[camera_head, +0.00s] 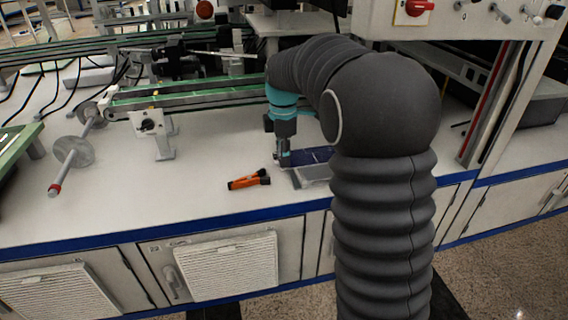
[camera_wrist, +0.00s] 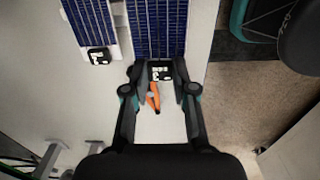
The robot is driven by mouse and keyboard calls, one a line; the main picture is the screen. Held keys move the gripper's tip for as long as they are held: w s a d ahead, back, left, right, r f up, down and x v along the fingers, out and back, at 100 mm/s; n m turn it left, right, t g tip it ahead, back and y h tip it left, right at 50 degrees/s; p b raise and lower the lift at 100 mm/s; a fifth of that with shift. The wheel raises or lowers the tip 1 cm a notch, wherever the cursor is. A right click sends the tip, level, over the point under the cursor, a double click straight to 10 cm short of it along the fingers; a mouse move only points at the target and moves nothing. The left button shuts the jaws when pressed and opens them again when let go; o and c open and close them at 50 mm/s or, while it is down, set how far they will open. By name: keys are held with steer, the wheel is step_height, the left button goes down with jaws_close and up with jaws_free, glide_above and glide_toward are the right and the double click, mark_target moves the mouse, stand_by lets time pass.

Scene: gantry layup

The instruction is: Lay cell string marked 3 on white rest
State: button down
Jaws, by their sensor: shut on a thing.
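My gripper (camera_wrist: 160,76) is shut on the near end of a dark blue cell string (camera_wrist: 157,28), at its black-and-white tag (camera_wrist: 161,72). I cannot read the tag's number. A second blue cell string (camera_wrist: 88,18) lies to the left in the wrist view, with its own tag (camera_wrist: 99,56), also too small to read. A pale strip (camera_wrist: 120,28) shows along its right edge; I cannot tell whether this is the white rest. In the head view, my gripper (camera_head: 284,158) is low over the bench beside a blue string (camera_head: 312,155) and a pale flat piece (camera_head: 314,173).
An orange-and-black tool (camera_head: 249,180) lies on the white bench (camera_head: 190,190), left of my gripper; it also shows between the fingers in the wrist view (camera_wrist: 153,97). A green-edged rail (camera_head: 190,97) stands behind. The bench's blue front edge (camera_head: 200,218) is close.

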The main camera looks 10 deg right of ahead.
steer(key=shift+f, duration=1.95)
steer(key=c, duration=0.9)
jaws_free()
steer(key=shift+c, duration=0.2)
